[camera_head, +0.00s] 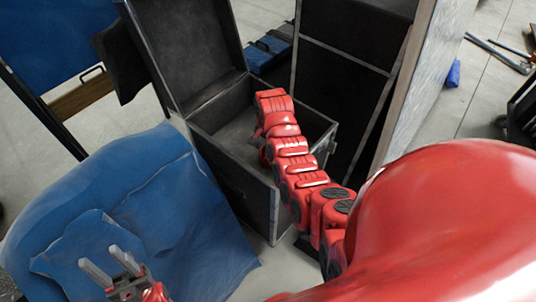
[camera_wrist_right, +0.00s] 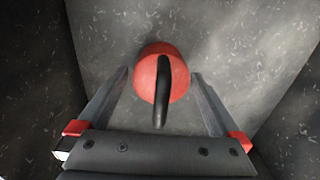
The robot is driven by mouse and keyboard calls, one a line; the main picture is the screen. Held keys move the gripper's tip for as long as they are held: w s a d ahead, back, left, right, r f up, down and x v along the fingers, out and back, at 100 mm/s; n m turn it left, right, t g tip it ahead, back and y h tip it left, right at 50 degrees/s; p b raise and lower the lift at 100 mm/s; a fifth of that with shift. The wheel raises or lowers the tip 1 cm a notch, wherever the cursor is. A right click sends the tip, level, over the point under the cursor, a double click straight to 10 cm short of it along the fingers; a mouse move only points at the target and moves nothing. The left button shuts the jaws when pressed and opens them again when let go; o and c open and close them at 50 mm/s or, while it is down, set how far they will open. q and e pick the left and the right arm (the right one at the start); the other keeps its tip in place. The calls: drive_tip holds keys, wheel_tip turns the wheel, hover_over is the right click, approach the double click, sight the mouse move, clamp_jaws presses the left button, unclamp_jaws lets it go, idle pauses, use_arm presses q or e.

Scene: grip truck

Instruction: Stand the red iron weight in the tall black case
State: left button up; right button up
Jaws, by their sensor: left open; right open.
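The tall black case (camera_head: 237,187) stands open at the middle of the head view, its lid tilted back. My right arm reaches over its rim into it, and the right gripper is hidden there. In the right wrist view, the right gripper (camera_wrist_right: 160,74) is open, with one finger on each side of the red iron weight (camera_wrist_right: 178,75). The weight is round with a black handle and rests against a grey speckled surface between dark walls. No finger clearly touches it. In the head view I cannot see the weight. My left gripper (camera_head: 115,262) is open and empty over the blue cloth.
A crumpled blue cloth (camera_head: 150,205) covers something left of the case. A taller dark cabinet (camera_head: 340,60) stands close behind and right of it. A blue box (camera_head: 268,52) lies behind. Free floor shows at the far right.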

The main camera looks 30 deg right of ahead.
wheel_tip(320, 180, up, 4)
drive_tip(key=shift+w+r, duration=0.15)
wheel_tip(320, 180, up, 3)
drive_tip(key=shift+r+p, duration=0.15)
drive_tip(key=shift+p, duration=0.8)
drive_tip(key=shift+r+p, duration=0.3)
drive_tip(key=shift+r, duration=0.15)
drive_tip(key=shift+f, duration=0.1)
